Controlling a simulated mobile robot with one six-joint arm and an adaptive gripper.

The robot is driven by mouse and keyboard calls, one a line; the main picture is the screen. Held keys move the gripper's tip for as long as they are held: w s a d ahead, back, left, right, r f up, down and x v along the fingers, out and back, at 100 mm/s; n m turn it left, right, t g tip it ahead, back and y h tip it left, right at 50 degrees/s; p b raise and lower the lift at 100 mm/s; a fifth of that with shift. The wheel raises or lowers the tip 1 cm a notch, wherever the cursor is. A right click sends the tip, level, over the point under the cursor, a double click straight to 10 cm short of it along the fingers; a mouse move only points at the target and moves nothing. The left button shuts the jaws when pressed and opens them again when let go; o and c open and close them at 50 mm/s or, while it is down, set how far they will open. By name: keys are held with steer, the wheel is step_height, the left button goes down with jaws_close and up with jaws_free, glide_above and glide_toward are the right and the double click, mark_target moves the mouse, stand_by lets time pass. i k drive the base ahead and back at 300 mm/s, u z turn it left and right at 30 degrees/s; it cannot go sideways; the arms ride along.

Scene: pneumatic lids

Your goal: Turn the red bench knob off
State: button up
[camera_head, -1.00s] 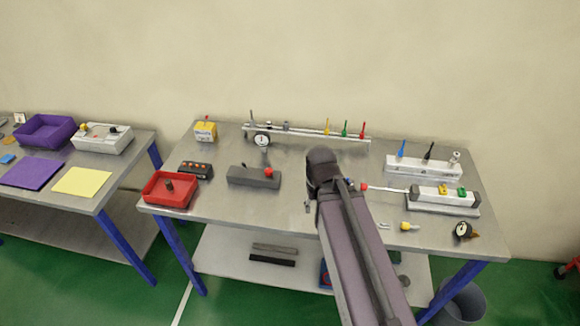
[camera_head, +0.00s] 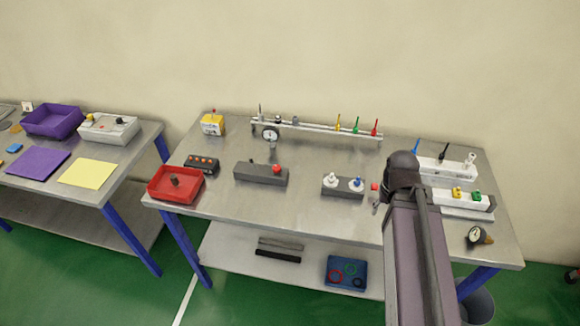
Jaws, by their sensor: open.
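A red round knob (camera_head: 277,169) sits at the right end of a long dark grey block (camera_head: 255,176) at the middle-left of the bench (camera_head: 310,207). I cannot read its on or off setting. Another red ball (camera_head: 374,186) shows just left of my wrist, and a red upright handle (camera_head: 374,127) stands on the rear rail. My gripper (camera_head: 377,203) is right of the grey block, apart from the knob. It is mostly hidden by my dark wrist; only a small part shows, with nothing visible in it.
A grey block with two white-topped pieces (camera_head: 343,186) stands between the knob block and my wrist. A red tray (camera_head: 160,190) and a black button box (camera_head: 203,164) are at left. White blocks (camera_head: 445,168) and a gauge (camera_head: 475,236) are at right. The front middle is clear.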

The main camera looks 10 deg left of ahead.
mark_target(277, 169)
steer(key=z, duration=0.1)
steer(key=k, duration=1.25)
steer(key=u, duration=0.75)
steer(key=i, duration=1.05)
steer(key=z, duration=0.1)
